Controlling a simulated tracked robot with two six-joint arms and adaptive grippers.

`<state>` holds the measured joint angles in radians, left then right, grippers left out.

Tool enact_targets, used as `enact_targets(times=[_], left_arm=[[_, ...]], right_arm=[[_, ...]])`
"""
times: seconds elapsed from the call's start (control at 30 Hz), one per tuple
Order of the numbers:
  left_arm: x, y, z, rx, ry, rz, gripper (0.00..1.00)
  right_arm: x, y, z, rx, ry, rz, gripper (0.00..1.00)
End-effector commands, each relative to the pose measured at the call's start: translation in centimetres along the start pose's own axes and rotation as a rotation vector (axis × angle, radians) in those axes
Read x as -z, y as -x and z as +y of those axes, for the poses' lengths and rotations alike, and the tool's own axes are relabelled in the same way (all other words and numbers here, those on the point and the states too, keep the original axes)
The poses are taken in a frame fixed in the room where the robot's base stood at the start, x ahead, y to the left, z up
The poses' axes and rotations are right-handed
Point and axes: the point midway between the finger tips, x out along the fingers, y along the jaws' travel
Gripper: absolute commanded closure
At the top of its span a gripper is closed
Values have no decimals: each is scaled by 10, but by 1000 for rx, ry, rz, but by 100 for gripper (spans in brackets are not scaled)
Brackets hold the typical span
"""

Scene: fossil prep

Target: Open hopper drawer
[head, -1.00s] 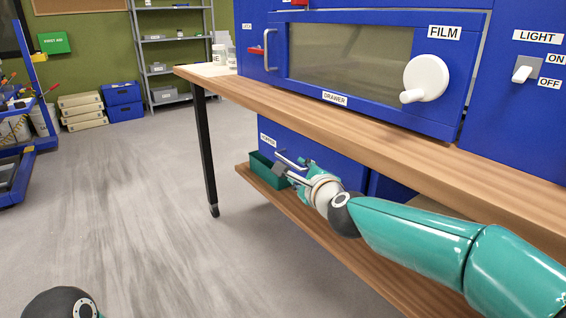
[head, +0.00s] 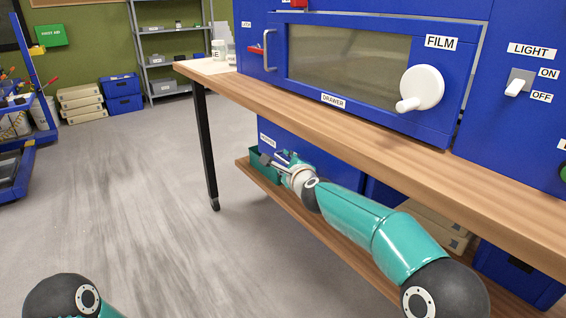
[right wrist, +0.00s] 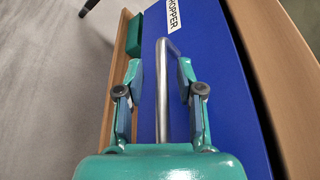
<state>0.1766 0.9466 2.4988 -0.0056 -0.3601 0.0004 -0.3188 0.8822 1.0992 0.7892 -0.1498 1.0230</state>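The blue hopper drawer (head: 318,155) is under the workbench on the lower shelf. Its blue front (right wrist: 222,75) fills the middle of the right wrist view, with a HOPPER label at the top. A metal bar handle (right wrist: 165,115) runs lengthwise between the fingers of my right gripper (right wrist: 160,78). The fingers are apart, one on each side of the bar, with gaps showing. In the head view my right gripper (head: 276,160) is small at the drawer's left end and largely covers the handle. My left gripper is out of view; only part of my left arm shows.
The wooden workbench top (head: 390,140) runs above my right arm. The wooden lower shelf (head: 300,215) is below it, with a green bin (head: 262,168) beside the hopper. A blue cabinet with a window (head: 350,55) stands on the bench.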

Motion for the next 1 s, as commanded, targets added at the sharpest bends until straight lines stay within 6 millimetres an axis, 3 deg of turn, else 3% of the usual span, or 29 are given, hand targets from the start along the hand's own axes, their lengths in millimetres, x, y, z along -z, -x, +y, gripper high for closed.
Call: enact_targets(times=[0.07, 0.27, 0.77, 1.0], left_arm=[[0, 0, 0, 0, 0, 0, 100], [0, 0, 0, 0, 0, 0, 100], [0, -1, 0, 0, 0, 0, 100], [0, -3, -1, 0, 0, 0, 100]], right_arm=[[0, 0, 0, 0, 0, 0, 66], [0, 0, 0, 0, 0, 0, 99], [-4, 1, 4, -3, 0, -1, 100], [-21, 9, 18, -6, 1, -1, 100]])
